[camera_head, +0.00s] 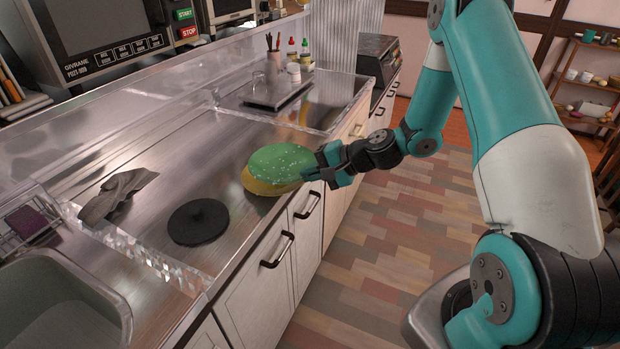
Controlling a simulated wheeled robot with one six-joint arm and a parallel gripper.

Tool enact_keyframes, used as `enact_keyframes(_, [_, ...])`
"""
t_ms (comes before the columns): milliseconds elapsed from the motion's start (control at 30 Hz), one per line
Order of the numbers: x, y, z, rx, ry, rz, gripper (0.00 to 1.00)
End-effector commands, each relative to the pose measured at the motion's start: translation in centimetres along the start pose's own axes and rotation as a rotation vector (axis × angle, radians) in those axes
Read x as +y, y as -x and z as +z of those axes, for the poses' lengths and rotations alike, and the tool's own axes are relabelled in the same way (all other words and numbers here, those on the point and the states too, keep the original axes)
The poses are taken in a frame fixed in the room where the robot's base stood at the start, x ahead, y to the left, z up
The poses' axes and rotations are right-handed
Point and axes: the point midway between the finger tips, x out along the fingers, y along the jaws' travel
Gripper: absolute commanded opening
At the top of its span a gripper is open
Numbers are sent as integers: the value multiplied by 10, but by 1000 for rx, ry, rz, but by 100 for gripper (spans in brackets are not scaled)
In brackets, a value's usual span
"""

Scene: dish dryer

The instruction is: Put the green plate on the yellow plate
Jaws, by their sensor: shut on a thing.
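The green plate (281,161) is a round, speckled disc at the front edge of the steel counter. My gripper (322,172) is shut on its right rim and reaches in from the right. The yellow plate (262,186) lies under the green plate, and only its left and lower part shows. The green plate covers most of the yellow plate and sits slightly up and to the right of it. I cannot tell whether the two plates touch.
A black round lid (198,222) lies left of the plates. A grey cloth (118,193) and a sink (55,310) are further left. A tray (277,95) with bottles stands behind. The counter between cloth and plates is clear.

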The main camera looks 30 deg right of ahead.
Motion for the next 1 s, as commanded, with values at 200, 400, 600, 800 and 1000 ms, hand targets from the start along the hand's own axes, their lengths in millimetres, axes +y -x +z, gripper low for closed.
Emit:
enact_keyframes(200, [13,-8,-3,1,1,-2,0])
enact_keyframes(400, [14,-8,-3,1,1,-2,0])
enact_keyframes(600, [20,-11,-5,1,1,-2,0])
enact_keyframes(800, [22,-13,-5,1,1,0,20])
enact_keyframes(1000, [22,-12,-5,1,0,0,32])
